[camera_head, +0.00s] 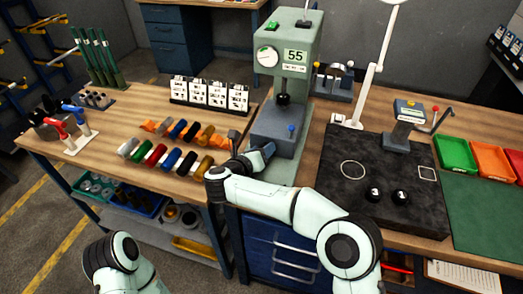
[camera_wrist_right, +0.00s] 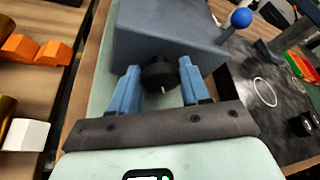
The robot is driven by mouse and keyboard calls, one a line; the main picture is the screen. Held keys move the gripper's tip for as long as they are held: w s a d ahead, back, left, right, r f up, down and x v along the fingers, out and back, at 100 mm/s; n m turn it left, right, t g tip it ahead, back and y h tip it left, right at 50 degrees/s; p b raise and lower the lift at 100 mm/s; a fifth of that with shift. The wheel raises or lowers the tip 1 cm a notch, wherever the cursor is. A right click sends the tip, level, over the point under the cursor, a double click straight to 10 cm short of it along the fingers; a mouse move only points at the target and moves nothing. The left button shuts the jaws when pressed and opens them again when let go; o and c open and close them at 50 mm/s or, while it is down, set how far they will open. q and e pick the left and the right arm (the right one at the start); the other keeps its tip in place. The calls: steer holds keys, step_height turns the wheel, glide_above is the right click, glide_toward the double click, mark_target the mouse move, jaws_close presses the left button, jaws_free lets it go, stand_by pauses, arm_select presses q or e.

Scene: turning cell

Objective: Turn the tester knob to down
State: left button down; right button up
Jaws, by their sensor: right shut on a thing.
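The tester (camera_head: 290,75) is a grey-green column machine with a 55 display, standing on the bench. Its blue-grey base block (camera_wrist_right: 160,35) fills the upper middle of the right wrist view. The black tester knob (camera_wrist_right: 160,73) is on the near face of this block, with a short white mark at its lower edge. My right gripper (camera_wrist_right: 160,84) has its two blue fingers on either side of the knob and is shut on it. In the head view my right gripper (camera_head: 256,158) is at the tester's base, and the knob is hidden there. My left gripper is out of view.
A blue ball-ended lever (camera_wrist_right: 241,18) stands on the base block. Coloured cylinders (camera_head: 165,155) lie on the wooden bench to the left. A black plate (camera_head: 340,185) with two dark round pieces, and green and orange trays (camera_head: 455,153), are to the right.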

steer(key=o, duration=1)
steer(key=b+v, duration=0.2)
steer(key=v, duration=1.1)
steer(key=shift+s+a, duration=0.15)
steer(key=shift+s, duration=0.05)
